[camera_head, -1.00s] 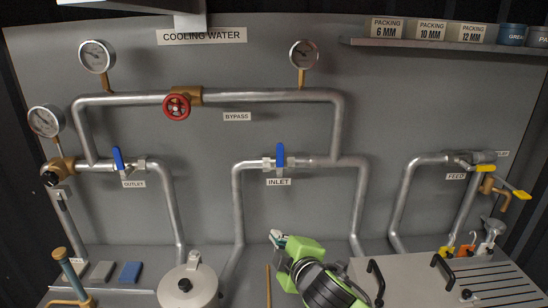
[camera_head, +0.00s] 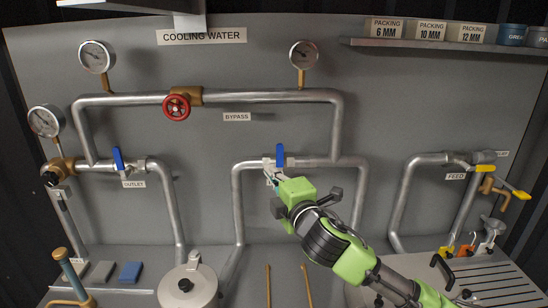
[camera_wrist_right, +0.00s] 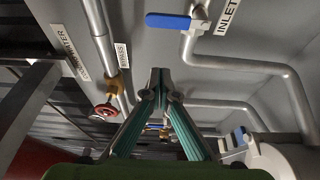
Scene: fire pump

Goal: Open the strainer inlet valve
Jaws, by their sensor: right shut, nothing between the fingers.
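The inlet valve's blue lever (camera_head: 280,156) stands upright, across its horizontal pipe, in the middle of the panel. It also shows in the right wrist view as a blue lever (camera_wrist_right: 168,20) beside the INLET label (camera_wrist_right: 228,14). My right gripper (camera_head: 270,174) is just below the lever, in front of the INLET label, which it mostly hides in the head view. In the right wrist view my right gripper (camera_wrist_right: 160,74) has its fingertips together and empty, apart from the lever. My left gripper is not in view.
The outlet valve's blue lever (camera_head: 118,160) is to the left. The red bypass handwheel (camera_head: 177,107) is above, on the upper pipe. A lidded pot (camera_head: 188,288) stands below. The feed pipe (camera_head: 408,190) is to the right.

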